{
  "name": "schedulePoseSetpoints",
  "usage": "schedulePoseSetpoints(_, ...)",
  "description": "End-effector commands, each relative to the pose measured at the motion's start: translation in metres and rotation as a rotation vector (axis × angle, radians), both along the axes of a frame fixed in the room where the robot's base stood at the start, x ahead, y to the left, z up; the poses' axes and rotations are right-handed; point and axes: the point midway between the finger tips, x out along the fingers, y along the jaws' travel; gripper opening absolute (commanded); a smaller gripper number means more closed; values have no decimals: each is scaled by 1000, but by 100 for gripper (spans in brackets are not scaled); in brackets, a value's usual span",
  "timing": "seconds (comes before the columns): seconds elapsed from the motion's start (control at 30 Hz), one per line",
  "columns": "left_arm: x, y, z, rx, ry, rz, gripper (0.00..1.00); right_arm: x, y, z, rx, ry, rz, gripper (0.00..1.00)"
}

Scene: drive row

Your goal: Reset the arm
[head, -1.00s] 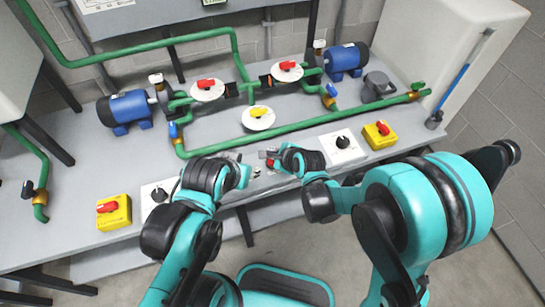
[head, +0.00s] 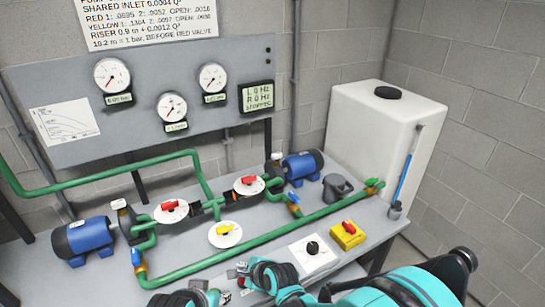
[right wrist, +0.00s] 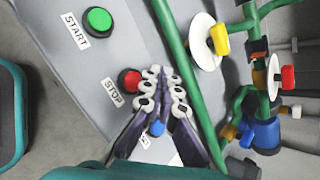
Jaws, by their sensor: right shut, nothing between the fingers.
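My right gripper (head: 240,270) is at the bottom middle of the head view, over the front of the grey bench. In the right wrist view its two fingers (right wrist: 165,80) are together, with nothing between them. They are beside a red STOP button (right wrist: 130,80); I cannot tell whether they touch it. A green START button (right wrist: 98,20) is farther off at the upper left of that view. My left gripper (head: 212,294) is at the bottom edge of the head view, left of the right one. Its fingers are too small and cut off to judge.
Green pipes (head: 215,262) with red and yellow valves run along the bench behind my grippers. Blue motors (head: 84,237) stand at left and back. A yellow switch box (head: 347,236) and a black knob (head: 312,248) are to the right. A white tank (head: 370,125) stands behind.

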Motion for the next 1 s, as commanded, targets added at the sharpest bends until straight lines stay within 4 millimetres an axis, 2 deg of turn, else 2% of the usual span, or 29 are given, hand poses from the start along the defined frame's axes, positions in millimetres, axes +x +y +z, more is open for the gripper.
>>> schedulePoseSetpoints(0.07, 0, 0, 0, 0, 0, 0, 40, 1, -6, 4, -17, -14, 9, 0)
schedulePoseSetpoints(0.17, 0, 0, 0, 0, 0, 0, 40, 1, -27, 19, -86, -64, 55, 0)
schedulePoseSetpoints(0.37, 0, 0, 0, 0, 0, 0, 40, -9, -110, 69, -382, -243, 255, 0)
schedulePoseSetpoints(0.5, 0, 0, 0, 0, 0, 0, 40, -32, -172, 96, -621, -346, 433, 0)
schedulePoseSetpoints(0.7, 0, 0, 0, 0, 0, 0, 40, -81, -250, 119, -950, -435, 718, 0)
schedulePoseSetpoints(0.83, 0, 0, 0, 0, 0, 0, 40, -115, -288, 123, -1124, -456, 903, 0)
schedulePoseSetpoints(1.0, 0, 0, 0, 0, 0, 0, 40, -144, -316, 122, -1261, -461, 1076, 0)
